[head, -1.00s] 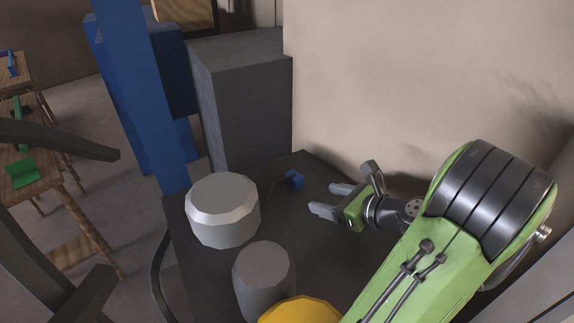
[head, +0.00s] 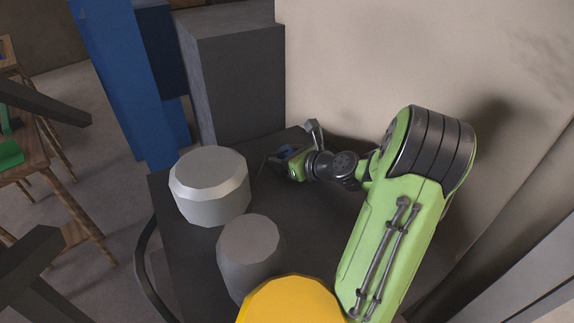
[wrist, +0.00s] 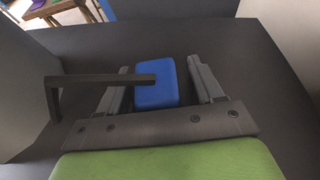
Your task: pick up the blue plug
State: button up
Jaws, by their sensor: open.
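The blue plug (wrist: 156,88) is a small block on the dark top, with a dark bar reaching from its left side in the wrist view. My gripper (wrist: 163,82) is open, and the plug lies between its two fingers with a gap on the right side. In the head view my gripper (head: 280,163) is at the far end of the dark top.
A dark grey box (head: 235,85) and a blue column (head: 115,70) are behind. A beige wall (head: 400,60) is at the right.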

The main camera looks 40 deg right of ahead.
jog(key=shift+w+f, duration=0.1)
jog(key=shift+w, duration=0.2)
jog(key=shift+s, duration=0.1)
jog(key=shift+c, duration=0.2)
jog(key=c, duration=1)
notch_tip(320, 180, up, 10)
jog(key=p, duration=0.4)
jog(key=shift+p, duration=0.4)
jog(key=shift+c, duration=0.2)
